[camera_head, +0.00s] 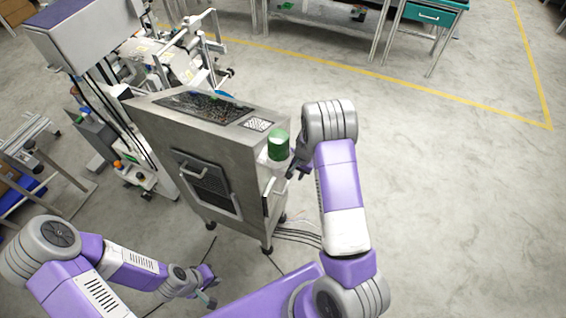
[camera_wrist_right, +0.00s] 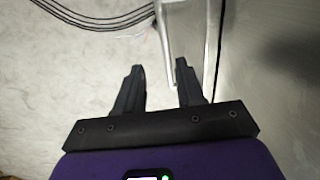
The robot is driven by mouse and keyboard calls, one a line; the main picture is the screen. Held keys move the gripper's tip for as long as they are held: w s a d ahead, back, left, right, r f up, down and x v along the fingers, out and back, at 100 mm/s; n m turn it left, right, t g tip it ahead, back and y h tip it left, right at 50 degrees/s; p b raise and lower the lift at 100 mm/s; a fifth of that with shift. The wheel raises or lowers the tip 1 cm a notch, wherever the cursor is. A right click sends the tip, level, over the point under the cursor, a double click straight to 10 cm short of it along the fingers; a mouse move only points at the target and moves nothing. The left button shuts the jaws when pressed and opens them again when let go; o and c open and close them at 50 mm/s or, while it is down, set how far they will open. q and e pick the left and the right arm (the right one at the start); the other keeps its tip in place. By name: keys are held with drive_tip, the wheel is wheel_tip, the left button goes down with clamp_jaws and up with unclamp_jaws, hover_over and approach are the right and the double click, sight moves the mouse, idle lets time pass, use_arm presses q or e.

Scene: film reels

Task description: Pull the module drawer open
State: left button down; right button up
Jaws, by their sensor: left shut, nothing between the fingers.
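A grey metal cabinet (camera_head: 225,110) stands on legs at the centre of the head view. Its front has a dark panel (camera_head: 208,188) with a bar handle (camera_head: 192,171). Its narrow right side has another handle (camera_head: 272,186); I cannot tell for sure which front is the module drawer. My right gripper (camera_head: 298,168) is beside that right side. In the right wrist view my right gripper (camera_wrist_right: 160,66) is open, with a pale vertical metal piece (camera_wrist_right: 185,30) just beyond its fingertips and nothing visibly held. My left gripper (camera_head: 208,290) is shut and empty, low in front of the cabinet.
A machine with rollers (camera_head: 180,60) stands behind left. A bench with a teal drawer (camera_head: 428,14) is far back. The floor at right is clear.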

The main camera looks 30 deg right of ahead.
drive_tip(key=f, duration=0.2)
drive_tip(key=w+f, duration=0.1)
drive_tip(key=f, duration=0.1)
drive_tip(key=w+f+b, duration=0.1)
drive_tip(key=f, duration=0.1)
drive_tip(key=shift+w+a+f, duration=0.1)
drive_tip(key=shift+w, duration=0.15)
clamp_jaws()
